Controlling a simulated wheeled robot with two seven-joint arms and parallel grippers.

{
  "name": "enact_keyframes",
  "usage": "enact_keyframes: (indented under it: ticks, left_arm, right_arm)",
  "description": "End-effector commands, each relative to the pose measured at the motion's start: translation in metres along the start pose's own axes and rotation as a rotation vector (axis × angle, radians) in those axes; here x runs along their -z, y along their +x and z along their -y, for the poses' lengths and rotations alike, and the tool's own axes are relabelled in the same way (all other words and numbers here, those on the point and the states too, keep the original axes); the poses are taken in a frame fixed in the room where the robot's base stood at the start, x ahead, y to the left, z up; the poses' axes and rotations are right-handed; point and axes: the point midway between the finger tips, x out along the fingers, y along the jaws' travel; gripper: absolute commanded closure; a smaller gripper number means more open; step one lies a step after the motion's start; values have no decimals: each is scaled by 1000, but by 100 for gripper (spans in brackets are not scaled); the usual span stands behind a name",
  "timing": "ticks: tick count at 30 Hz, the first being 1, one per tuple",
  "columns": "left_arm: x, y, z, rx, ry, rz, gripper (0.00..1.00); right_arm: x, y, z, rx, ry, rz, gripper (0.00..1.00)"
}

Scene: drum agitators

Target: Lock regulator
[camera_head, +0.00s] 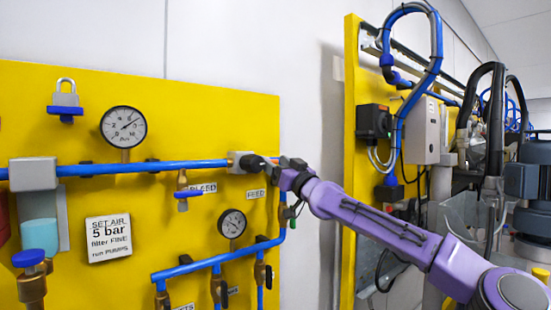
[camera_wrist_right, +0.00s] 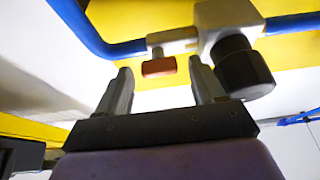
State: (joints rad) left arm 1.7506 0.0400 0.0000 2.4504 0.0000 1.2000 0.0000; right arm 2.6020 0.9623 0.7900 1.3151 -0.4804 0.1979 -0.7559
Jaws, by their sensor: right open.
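The grey regulator body (camera_head: 240,161) sits on the blue pipe on the yellow panel, with a black round knob (camera_head: 254,164) sticking out. In the right wrist view the regulator body (camera_wrist_right: 226,20) and black knob (camera_wrist_right: 243,68) are at upper right. A small red handle (camera_wrist_right: 159,67) on a brass-coloured fitting is beside the knob. My right gripper (camera_head: 286,168) is just right of the knob in the head view. In the wrist view my right gripper (camera_wrist_right: 162,78) is open, with the red handle roughly between its fingertips. I cannot tell whether they touch. My left gripper is not in view.
A padlock-shaped item (camera_head: 66,100) is at upper left of the yellow panel (camera_head: 205,105). A gauge (camera_head: 124,127) and a bleed valve (camera_head: 182,190) are left of the regulator. Blue hoses (camera_head: 405,100) and machinery stand at right. Bare wall separates the panels.

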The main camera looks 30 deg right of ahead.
Motion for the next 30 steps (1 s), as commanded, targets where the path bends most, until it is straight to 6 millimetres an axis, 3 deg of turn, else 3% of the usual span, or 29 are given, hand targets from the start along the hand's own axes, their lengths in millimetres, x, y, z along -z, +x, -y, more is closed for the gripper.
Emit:
enact_keyframes:
  ticks: [10, 11, 15, 16, 30]
  left_arm:
    - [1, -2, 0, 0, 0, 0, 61]
    - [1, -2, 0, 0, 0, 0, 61]
    - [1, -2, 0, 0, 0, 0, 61]
    - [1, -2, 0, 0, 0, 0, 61]
    - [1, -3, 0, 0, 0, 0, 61]
  right_arm:
    - [-2, 5, 0, 0, 1, 1, 32]
    - [-2, 5, 0, 0, 1, 1, 38]
    - [-2, 5, 0, 0, 2, 1, 84]
    - [-2, 5, 0, 0, 2, 1, 88]
    - [-1, 5, 1, -39, 95, 1, 88]
